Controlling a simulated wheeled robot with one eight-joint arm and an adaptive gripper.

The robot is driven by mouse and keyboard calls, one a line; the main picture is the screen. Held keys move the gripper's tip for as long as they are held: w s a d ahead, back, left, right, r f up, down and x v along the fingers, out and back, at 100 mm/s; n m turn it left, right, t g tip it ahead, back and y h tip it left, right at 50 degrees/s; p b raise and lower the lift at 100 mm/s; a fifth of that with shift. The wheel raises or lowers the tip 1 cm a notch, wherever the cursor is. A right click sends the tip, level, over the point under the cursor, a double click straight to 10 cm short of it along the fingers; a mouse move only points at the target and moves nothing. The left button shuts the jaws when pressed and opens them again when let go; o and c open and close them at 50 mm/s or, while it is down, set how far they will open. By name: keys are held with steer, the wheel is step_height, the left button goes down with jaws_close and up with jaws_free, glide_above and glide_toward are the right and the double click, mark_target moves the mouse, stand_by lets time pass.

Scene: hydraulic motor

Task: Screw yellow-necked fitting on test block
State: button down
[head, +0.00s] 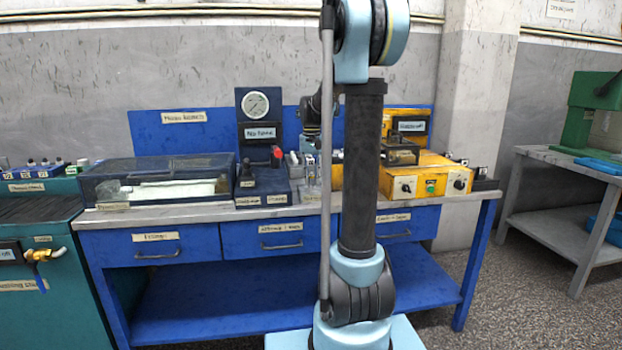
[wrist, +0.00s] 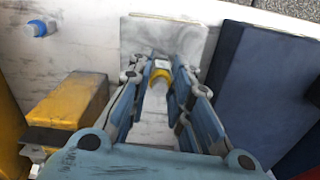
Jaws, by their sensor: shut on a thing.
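In the wrist view my gripper (wrist: 161,62) points down over the bench top, its two blue fingers closed on the yellow-necked fitting (wrist: 160,73). The fitting's yellow collar and a pale top show between the fingertips; its lower part is hard to make out. A pale square plate or block lies just beyond and under the fingertips (wrist: 190,38). I cannot tell for sure which thing is the test block. In the head view my arm covers the middle of the bench, and the fitting cannot be made out.
In the wrist view a yellow block (wrist: 75,98) stands left and a dark blue block (wrist: 262,85) right. A small blue-and-white fitting (wrist: 38,28) lies upper left. In the head view a clear-lidded case (head: 155,180), gauge panel (head: 257,112) and yellow control box (head: 440,175) occupy the bench.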

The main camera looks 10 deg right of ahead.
steer(key=m, duration=0.4)
stand_by(0.3)
steer(key=m, duration=0.2)
steer(key=shift+m, duration=0.4)
steer(key=c, duration=1.5)
jaws_free()
steer(key=n, duration=0.7)
steer(key=shift+n, duration=1.5)
